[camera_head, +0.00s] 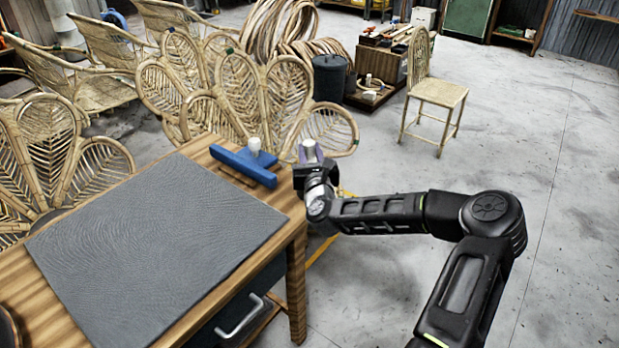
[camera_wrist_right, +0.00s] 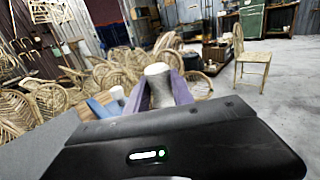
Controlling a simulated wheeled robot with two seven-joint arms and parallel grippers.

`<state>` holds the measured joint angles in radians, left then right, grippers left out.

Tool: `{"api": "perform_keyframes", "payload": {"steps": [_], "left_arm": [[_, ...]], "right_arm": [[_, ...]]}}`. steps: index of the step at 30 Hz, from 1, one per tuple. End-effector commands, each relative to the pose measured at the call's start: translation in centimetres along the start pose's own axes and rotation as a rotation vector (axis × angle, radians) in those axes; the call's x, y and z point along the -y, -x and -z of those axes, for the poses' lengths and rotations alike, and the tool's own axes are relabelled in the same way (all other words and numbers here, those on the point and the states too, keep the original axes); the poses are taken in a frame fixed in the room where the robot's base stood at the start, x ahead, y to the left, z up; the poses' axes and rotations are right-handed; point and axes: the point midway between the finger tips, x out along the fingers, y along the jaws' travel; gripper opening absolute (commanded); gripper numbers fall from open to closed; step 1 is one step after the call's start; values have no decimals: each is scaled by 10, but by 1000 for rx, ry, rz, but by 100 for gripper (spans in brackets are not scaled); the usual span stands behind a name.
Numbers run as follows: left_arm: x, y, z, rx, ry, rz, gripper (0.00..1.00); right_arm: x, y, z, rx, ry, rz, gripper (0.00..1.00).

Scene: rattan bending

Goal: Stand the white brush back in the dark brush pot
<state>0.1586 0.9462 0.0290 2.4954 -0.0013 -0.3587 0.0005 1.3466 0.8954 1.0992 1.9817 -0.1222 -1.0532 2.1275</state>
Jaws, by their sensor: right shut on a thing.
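My right gripper (camera_head: 311,164) is beyond the table's right edge, near its far corner. Its purple fingers are shut on a pale upright piece, which looks like the white brush (camera_wrist_right: 158,84), with a grey body and a white rounded top. Its lower part is hidden by the gripper. In the head view only its end shows between the fingers. I cannot identify the dark brush pot for sure. A dark round rim (camera_head: 7,328) is cut off at the lower left edge of the head view. My left gripper is not in view.
The wooden table (camera_head: 185,150) carries a grey mat (camera_head: 150,245). A blue T-shaped piece (camera_head: 243,166) lies near its far right corner, with a small white-topped object (camera_head: 254,146) at it. Rattan chairs stand behind. A dark bin (camera_head: 329,78) stands on the floor.

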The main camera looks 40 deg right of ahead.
Motion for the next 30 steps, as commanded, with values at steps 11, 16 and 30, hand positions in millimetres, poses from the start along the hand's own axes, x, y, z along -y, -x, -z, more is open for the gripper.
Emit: {"api": "perform_keyframes", "payload": {"steps": [11, 16, 30], "left_arm": [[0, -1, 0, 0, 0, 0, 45], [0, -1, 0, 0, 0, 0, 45], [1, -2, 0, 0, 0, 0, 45]], "right_arm": [[0, 0, 28, 3, 0, 0, 0], [0, 0, 32, 1, -1, 0, 0], [-1, 0, 66, 2, -1, 0, 0]]}}
